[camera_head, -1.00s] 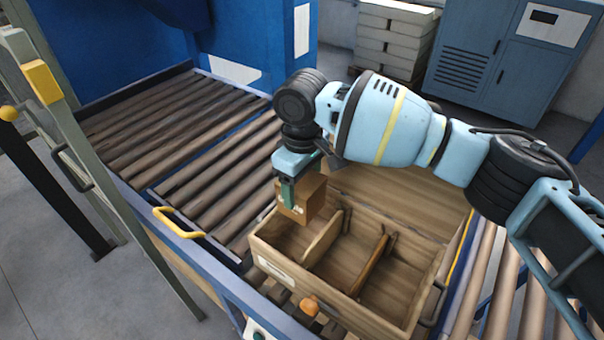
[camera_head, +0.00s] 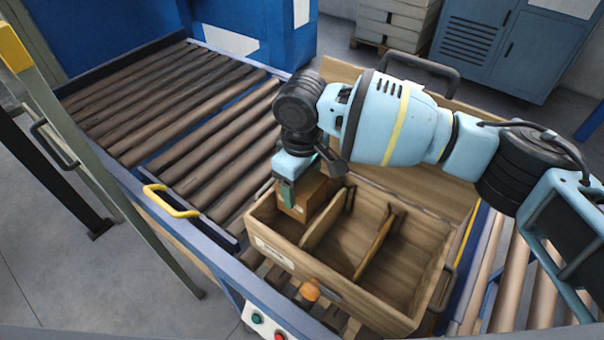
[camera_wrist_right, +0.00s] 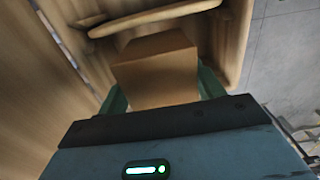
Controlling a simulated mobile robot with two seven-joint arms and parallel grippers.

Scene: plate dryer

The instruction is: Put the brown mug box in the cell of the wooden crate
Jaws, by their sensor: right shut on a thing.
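The brown mug box (camera_head: 301,198) is a small cardboard box at the left end of the wooden crate (camera_head: 303,264), partly down inside the left cell. My right gripper (camera_head: 288,195) is shut on it from above. In the right wrist view the box (camera_wrist_right: 156,72) sits between the green fingers of the right gripper (camera_wrist_right: 160,98), close to the crate's divider (camera_wrist_right: 150,17). Whether the box touches the cell floor is hidden. The crate's middle and right cells look empty. My left gripper is not in view.
The crate's wooden lid (camera_head: 400,135) stands open behind it. Rollers (camera_head: 190,110) of the conveyor lie to the left, with a yellow handle (camera_head: 170,205) on the frame. An orange knob (camera_head: 309,291) is at the crate's front. Blue cabinets stand behind.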

